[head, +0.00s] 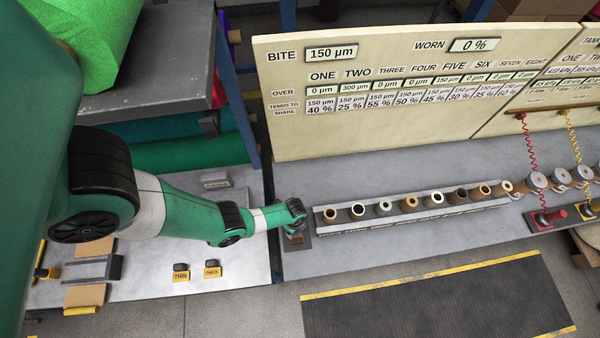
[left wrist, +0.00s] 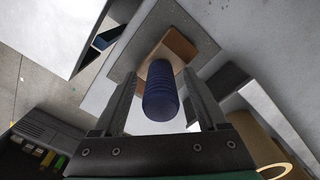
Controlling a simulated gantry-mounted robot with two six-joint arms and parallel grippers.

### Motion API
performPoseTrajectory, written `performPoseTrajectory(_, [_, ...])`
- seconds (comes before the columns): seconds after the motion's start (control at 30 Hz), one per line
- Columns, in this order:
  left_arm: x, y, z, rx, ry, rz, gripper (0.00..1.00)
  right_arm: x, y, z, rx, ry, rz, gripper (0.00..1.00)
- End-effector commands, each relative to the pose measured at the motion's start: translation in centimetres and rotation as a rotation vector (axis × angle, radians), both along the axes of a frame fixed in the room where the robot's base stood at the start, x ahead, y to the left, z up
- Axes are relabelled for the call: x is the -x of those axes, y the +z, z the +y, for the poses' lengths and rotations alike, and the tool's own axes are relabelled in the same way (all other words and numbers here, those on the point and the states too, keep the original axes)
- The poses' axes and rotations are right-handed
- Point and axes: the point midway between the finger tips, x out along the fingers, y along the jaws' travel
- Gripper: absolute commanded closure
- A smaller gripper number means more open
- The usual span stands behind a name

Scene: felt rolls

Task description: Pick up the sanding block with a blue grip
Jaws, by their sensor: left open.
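The sanding block has a blue ribbed grip (left wrist: 161,92) that stands up between my left gripper's fingers in the left wrist view. Its brown block body (left wrist: 178,48) shows beyond the grip, on a grey square pad (left wrist: 128,65). My left gripper (left wrist: 162,78) is open, with one finger on each side of the blue grip. I cannot tell whether either finger touches it. In the head view my left gripper (head: 296,224) is over the pad, and the brown block body (head: 297,239) shows just below it. The blue grip is hidden there. My right gripper is not in view.
A rack (head: 410,218) of several short tubes stands close to the right of my left gripper. A cream board (head: 400,90) with readouts stands behind. Yellow-based THIN (head: 181,275) and THICK (head: 212,271) pieces lie left. A dark floor mat (head: 430,295) is in front.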

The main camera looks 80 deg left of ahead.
Motion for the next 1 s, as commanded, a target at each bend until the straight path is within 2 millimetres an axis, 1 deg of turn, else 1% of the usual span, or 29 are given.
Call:
performPoseTrajectory(0.03, [-0.01,-1.06,0.03,-0.001,0.001,-0.001,0.25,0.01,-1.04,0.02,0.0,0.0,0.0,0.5])
performPoseTrajectory(0.3, [0.0,-0.93,0.03,-0.001,0.001,-0.001,0.25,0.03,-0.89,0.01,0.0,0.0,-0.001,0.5])
performPoseTrajectory(0.33, [0.0,-0.93,0.03,-0.001,0.001,-0.001,0.27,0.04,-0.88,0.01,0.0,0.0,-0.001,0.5])
performPoseTrajectory(0.73, [-0.01,-0.93,0.01,0.0,0.0,0.0,0.99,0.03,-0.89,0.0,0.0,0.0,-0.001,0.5])
performPoseTrajectory(1.0, [-0.04,-0.91,0.03,-0.001,0.0,-0.001,1.0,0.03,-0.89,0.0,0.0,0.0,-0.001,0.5])
